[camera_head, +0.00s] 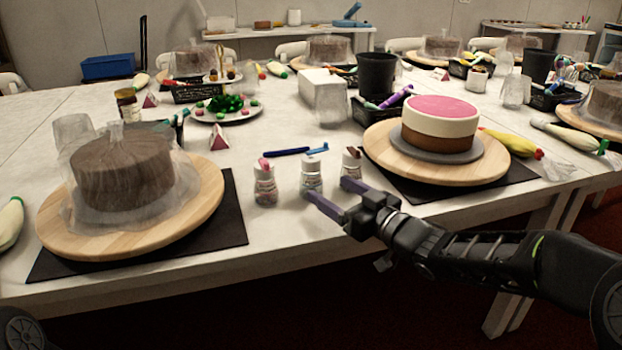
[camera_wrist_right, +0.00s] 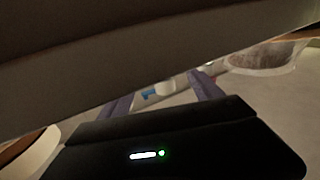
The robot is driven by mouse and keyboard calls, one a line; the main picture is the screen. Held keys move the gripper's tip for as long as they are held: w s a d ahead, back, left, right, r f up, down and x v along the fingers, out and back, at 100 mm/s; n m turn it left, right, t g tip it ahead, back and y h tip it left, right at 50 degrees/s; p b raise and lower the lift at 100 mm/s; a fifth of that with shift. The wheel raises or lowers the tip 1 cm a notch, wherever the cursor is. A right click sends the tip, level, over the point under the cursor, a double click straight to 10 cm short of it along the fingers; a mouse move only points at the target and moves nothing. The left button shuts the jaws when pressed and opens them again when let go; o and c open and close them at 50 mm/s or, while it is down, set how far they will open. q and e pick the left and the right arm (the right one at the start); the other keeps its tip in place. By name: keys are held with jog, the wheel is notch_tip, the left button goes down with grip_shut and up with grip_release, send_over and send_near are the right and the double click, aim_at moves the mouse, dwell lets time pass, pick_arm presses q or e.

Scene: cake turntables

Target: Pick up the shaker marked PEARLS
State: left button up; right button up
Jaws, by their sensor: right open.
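Three small shakers stand in a row near the table's front edge: a left one with a pink top (camera_head: 265,185), a middle one with a pale blue-white top (camera_head: 311,175), and a right one with a brown top (camera_head: 351,163). Their labels are too small to read, so I cannot tell which is marked PEARLS. My right gripper (camera_head: 327,191) is open, its purple fingers just in front of the middle and right shakers. In the right wrist view, the fingers (camera_wrist_right: 160,96) are apart, with a blurred blue and white shape beyond them. My left gripper is not in view.
A covered brown cake on a wooden turntable (camera_head: 212,200) stands at left. A pink-topped cake (camera_head: 440,118) on another turntable stands at right. A blue tool (camera_head: 287,151) lies behind the shakers. A plate of sweets (camera_head: 226,118) is farther back. A large dark surface (camera_wrist_right: 120,50) blocks much of the wrist view.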

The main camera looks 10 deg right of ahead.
aim_at(319, 181)
jog(key=b+x, duration=0.1)
jog(key=x, duration=0.3)
jog(key=shift+a+b, duration=0.15)
jog(key=shift+b, duration=0.25)
jog(key=shift+w+a, duration=0.2)
jog(key=shift+w, duration=0.3)
jog(key=shift+c, duration=0.3)
jog(key=c, duration=1.5)
jog(key=shift+r, duration=0.1)
grip_shut()
jog(key=shift+r, duration=0.1)
